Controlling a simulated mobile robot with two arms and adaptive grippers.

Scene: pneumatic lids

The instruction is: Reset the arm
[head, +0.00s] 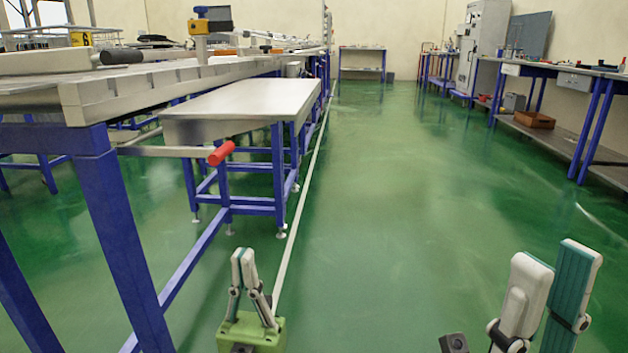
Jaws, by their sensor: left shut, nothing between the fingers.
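My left gripper (244,262) shows at the bottom of the head view, left of centre. Its fingers point up and are closed together with nothing between them. Its green body is partly cut off by the bottom edge. My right gripper (553,268) is at the bottom right, also pointing up. Its two fingers with teal pads stand a little apart, with no object visible between them. Both grippers are in front of the green floor, clear of the tables.
A metal-topped table (245,98) with blue legs stands ahead on the left, beside a long workbench (120,88). A red handle (221,153) sticks out near the table. A workbench (605,75) and a brown crate (534,119) are at right. The green floor (400,190) between is clear.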

